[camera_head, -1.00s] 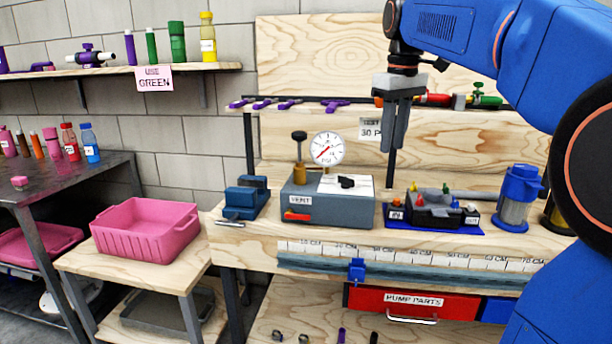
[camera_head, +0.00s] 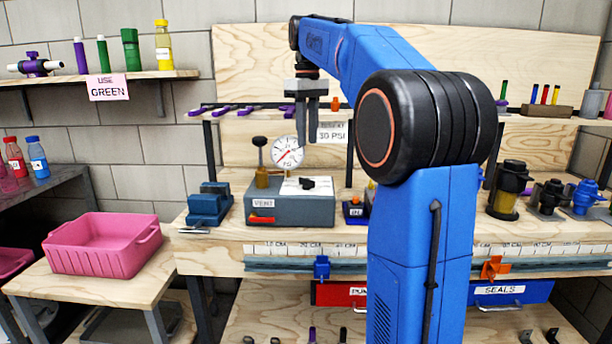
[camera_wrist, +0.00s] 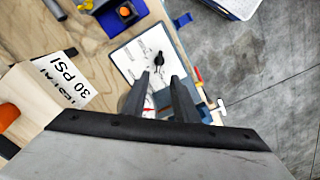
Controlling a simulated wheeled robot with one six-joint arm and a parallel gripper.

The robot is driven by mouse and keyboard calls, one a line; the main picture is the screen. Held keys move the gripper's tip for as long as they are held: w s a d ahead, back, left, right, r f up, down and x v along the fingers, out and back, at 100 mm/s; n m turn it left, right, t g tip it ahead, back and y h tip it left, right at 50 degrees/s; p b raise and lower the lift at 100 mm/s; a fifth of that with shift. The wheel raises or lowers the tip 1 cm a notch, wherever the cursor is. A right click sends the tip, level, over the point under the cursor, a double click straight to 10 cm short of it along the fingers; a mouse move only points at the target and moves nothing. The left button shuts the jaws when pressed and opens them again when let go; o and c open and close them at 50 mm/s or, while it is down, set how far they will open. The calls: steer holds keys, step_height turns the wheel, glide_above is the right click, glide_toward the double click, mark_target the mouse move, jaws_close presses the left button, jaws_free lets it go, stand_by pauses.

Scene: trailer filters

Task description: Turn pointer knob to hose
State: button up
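The pointer knob (camera_head: 307,183) is black and sits on a white panel (camera_head: 291,187) on top of a grey box (camera_head: 285,210) with a red lever and a "VENT" label. In the wrist view the knob (camera_wrist: 158,61) shows on the panel (camera_wrist: 135,55), just beyond my fingertips. Its panel lettering is too small to read. My gripper (camera_head: 307,138) points down above and behind the box, apart from the knob. In the wrist view its fingers (camera_wrist: 163,78) are parted with nothing between them. The round pressure gauge (camera_head: 287,152) stands behind the panel, partly hidden by my fingers in the wrist view.
A black-topped brass valve (camera_head: 260,165) stands at the box's left, beside a blue vise (camera_head: 209,204). A blue-based block (camera_head: 355,210) is close on the right, partly behind my arm. A "30 PSI" sign (camera_head: 332,133) hangs behind. A pink bin (camera_head: 103,245) stands left.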

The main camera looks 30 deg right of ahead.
mark_target(307, 183)
step_height(307, 183, down, 12)
steer(key=shift+d+r, duration=0.1)
stand_by(0.4)
jaws_close()
